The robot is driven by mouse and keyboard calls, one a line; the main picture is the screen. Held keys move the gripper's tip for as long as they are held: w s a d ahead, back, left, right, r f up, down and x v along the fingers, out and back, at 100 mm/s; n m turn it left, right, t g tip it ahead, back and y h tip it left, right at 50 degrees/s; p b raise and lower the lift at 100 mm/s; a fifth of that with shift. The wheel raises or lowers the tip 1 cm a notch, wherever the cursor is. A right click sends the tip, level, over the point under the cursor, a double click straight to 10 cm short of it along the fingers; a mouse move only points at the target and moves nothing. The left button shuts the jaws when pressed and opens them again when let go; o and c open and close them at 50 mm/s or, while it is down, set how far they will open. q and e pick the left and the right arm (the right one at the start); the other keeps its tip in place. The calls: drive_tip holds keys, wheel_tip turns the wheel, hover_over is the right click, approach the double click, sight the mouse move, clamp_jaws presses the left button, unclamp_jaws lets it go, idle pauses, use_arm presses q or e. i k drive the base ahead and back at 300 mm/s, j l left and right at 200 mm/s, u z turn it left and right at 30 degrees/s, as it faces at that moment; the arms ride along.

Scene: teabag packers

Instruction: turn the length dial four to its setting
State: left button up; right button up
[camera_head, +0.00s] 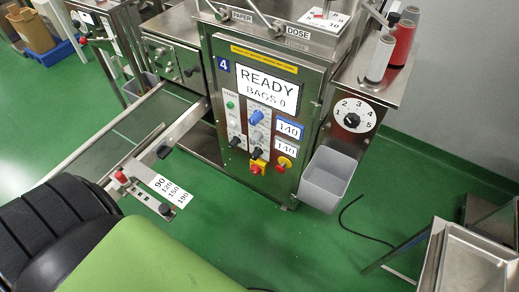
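The machine with a blue number 4 plate (223,64) stands in the middle, and its display (267,85) reads "READY BAGS 0". On its front panel are a blue knob (257,117) and a black knob (258,151). Beside them are a blue plate (289,129) and a white plate (285,149), both reading 140. The small print by the panel knobs is too small to read, so I cannot tell which is the length dial.
A chute (145,125) reaches out left, with a scale plate (170,190) marked 90 to 180 and a red knob (121,176). A grey bin (327,178) hangs at the machine's lower right. A metal tray (470,262) stands lower right. A black cable (360,232) lies on green floor.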

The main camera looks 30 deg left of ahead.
sight(257, 152)
drive_tip(key=u, duration=1.05)
